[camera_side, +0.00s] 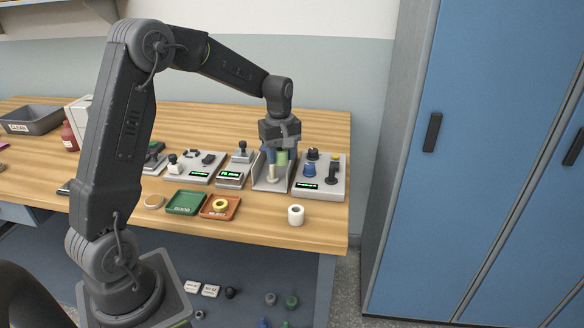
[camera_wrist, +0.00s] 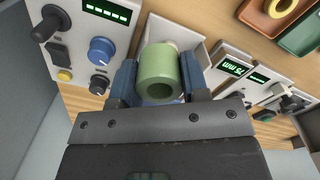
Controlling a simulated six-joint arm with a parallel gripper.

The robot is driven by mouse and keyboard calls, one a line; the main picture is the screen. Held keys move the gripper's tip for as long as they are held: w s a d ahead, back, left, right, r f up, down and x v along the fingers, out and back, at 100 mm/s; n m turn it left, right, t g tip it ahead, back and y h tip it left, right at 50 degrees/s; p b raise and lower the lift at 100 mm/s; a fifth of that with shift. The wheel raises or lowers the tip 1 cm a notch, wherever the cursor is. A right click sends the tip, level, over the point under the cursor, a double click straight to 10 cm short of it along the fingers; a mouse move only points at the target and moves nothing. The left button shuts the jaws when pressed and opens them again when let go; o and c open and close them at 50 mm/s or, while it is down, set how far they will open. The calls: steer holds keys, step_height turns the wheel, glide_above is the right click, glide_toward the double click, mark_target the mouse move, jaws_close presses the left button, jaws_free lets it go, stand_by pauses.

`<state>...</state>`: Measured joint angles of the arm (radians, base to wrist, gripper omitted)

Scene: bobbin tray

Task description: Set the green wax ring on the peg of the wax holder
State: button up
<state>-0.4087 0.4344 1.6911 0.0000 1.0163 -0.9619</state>
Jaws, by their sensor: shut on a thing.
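My gripper (camera_side: 280,160) is shut on the green wax ring (camera_wrist: 158,70), with one blue finger on each side of it. In the side view the green ring (camera_side: 282,157) shows between the fingers, partly covered by them. It is held above the wax holder (camera_side: 262,187), a pale grey base. A cream upright peg (camera_side: 272,174) stands on the holder, just below and slightly left of the ring. In the wrist view the ring hides most of the peg, and the holder (camera_wrist: 152,28) shows behind it. The ring's open end faces the wrist camera. I cannot tell whether the ring touches the peg.
A knob panel (camera_side: 335,193) stands close on the right, and a display box (camera_side: 231,178) close on the left. In front are a green tray (camera_side: 185,211), a red tray (camera_side: 205,213) holding a yellow ring (camera_side: 220,204), and a white roll (camera_side: 296,215).

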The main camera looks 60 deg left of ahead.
glide_toward(273, 177)
steer(key=shift+w+a+f, duration=0.15)
steer(key=shift+a, duration=0.2)
steer(key=shift+a+f, duration=0.1)
steer(key=shift+a, duration=0.1)
steer(key=shift+f, duration=1.15)
steer(key=shift+f, duration=0.2)
steer(key=shift+f, duration=1.8)
steer(key=shift+f, duration=0.35)
steer(key=shift+f, duration=0.25)
